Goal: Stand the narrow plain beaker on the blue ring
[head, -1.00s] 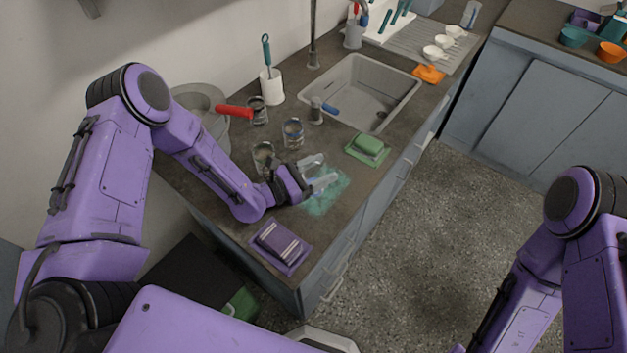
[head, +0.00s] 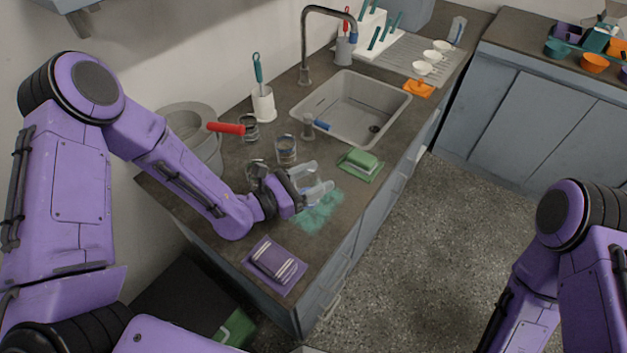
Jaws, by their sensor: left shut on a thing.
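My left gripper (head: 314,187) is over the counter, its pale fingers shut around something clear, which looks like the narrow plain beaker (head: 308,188). The beaker is small here and mostly hidden by the fingers, so its outline and tilt are unclear. Below and beside the fingers a teal patch (head: 318,212) lies on the counter. I cannot clearly make out a blue ring; a faint bluish curve shows under the fingers. Glass or metal vessels stand to the left: one (head: 286,150) behind the gripper, another partly hidden by my wrist. My right gripper is outside the picture.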

